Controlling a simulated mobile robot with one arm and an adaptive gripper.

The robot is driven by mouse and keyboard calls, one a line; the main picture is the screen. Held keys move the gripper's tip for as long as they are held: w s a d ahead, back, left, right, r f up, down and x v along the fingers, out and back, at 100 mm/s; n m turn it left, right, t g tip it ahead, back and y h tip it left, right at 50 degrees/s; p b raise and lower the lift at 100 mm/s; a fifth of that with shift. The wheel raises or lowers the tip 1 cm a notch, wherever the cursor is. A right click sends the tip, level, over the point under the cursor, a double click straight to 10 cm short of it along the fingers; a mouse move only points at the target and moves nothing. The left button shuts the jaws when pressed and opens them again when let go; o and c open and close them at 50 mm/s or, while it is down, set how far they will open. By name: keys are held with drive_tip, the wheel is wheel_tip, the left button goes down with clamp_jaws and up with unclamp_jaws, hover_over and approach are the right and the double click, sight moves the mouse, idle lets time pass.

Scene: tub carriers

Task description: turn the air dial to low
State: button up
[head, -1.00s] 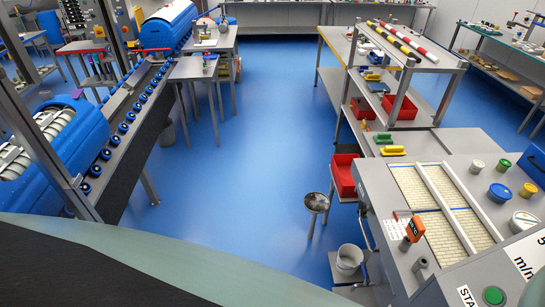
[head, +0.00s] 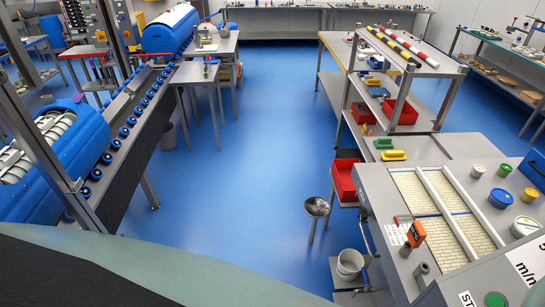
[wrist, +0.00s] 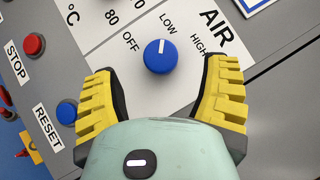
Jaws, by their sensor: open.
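The air dial (wrist: 160,57) is a round blue knob on a white label in the wrist view. Its white mark points up, toward the word LOW. OFF is to its left and HIGH to its right, under the large word AIR. My gripper (wrist: 163,70) is open, with one yellow ribbed finger on each side of the dial. Both fingers stand clear of the knob in the picture, and nothing is between them but the dial. I cannot tell the depth gap. The gripper and the dial are not seen in the head view.
A red STOP button (wrist: 34,45) and a blue RESET button (wrist: 67,111) sit left of the dial in the wrist view. In the head view, a machine with blue drums (head: 75,140) runs along the left. A bench (head: 375,190) stands right. The blue floor (head: 255,150) between is open.

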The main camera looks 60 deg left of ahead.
drive_tip(key=a+v, duration=0.1)
drive_tip(key=v, duration=0.5)
drive_tip(key=shift+s+d, duration=0.35)
drive_tip(key=shift+d, duration=0.2)
